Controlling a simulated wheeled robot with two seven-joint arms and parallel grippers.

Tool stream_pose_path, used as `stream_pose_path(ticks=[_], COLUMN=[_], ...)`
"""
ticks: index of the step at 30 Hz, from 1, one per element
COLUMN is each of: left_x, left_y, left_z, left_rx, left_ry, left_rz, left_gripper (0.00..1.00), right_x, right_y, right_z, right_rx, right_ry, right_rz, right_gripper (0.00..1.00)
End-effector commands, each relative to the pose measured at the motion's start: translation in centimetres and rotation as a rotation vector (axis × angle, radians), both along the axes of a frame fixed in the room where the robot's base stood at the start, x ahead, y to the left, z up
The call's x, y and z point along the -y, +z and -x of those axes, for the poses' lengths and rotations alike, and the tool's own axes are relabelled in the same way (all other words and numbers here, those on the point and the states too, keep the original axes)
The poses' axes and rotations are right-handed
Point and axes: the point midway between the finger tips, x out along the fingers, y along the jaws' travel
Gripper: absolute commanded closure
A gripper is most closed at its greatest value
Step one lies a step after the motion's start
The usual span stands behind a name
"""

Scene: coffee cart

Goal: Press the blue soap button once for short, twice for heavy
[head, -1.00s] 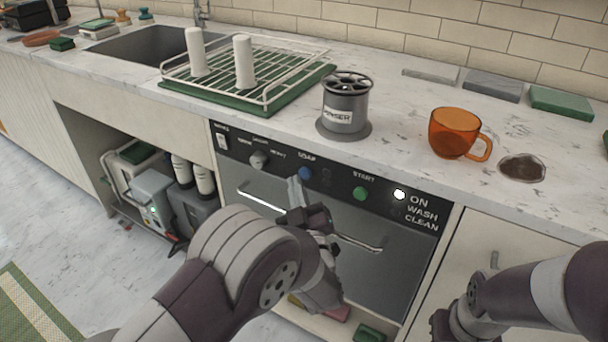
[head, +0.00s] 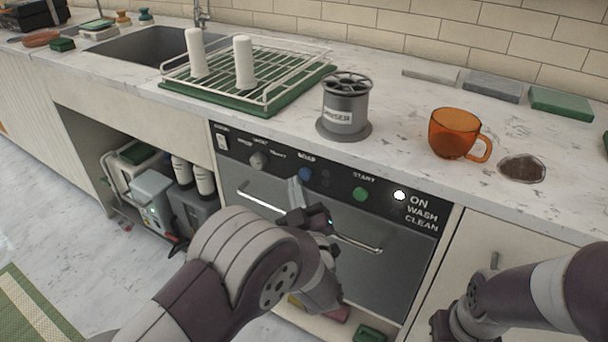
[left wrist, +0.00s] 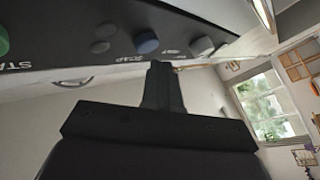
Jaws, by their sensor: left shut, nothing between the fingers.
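The blue soap button (head: 305,174) is on the black control panel (head: 330,184) of the dishwasher under the counter. It also shows in the left wrist view (left wrist: 146,42), upside down, just beyond the fingertips. My left gripper (head: 294,184) is shut and empty, with its tips just below and in front of the button. In the left wrist view a small gap seems to lie between the tips (left wrist: 160,66) and the button. Contact cannot be told. My right arm is at the lower right of the head view; its gripper fingers are not visible.
A green START button (head: 360,194), a lit white light (head: 399,195) and a grey knob (head: 259,160) share the panel. The dishwasher handle (head: 358,243) runs below. A grey rinser (head: 345,105), a dish rack (head: 262,92) and an orange mug (head: 454,133) stand on the counter above.

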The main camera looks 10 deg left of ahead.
Motion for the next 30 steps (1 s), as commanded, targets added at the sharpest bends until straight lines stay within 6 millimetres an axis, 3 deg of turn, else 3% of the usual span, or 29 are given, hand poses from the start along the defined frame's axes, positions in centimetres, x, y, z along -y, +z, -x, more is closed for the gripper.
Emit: stream_pose_path(ticks=[30], left_x=[0.29], left_y=[-0.03], left_z=[-0.81], left_rx=[-0.001], left_ry=[0.000], left_rz=[-0.001], left_gripper=[1.00], right_x=[0.00], right_y=[-0.41], right_z=[0.00], right_rx=[0.000], right_ry=[0.000], right_rz=[0.000], right_gripper=[1.00])
